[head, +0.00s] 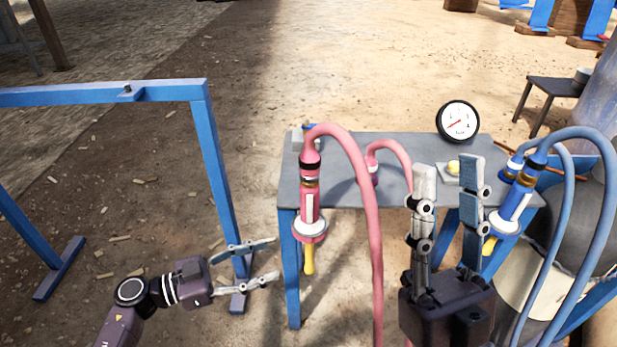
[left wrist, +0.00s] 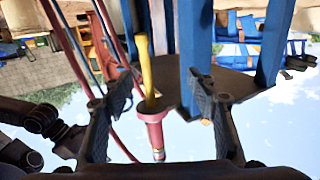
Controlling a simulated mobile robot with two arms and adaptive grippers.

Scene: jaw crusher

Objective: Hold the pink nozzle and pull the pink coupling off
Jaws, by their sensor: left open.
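The pink nozzle (head: 309,206) hangs upright at the table's left front edge, with a white ring and a yellow tip pointing down. The pink coupling (head: 309,159) sits on its upper end, joined to a pink hose that arches over. My left gripper (head: 276,260) is open and empty, left of the yellow tip. In the left wrist view, upside down, the pink nozzle (left wrist: 151,128) and yellow tip show between the open fingers, apart from them. My right gripper (head: 447,165) is open and points up, right of the pink hose.
A blue frame (head: 209,150) stands at the left. Hanging hoses cross the front.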

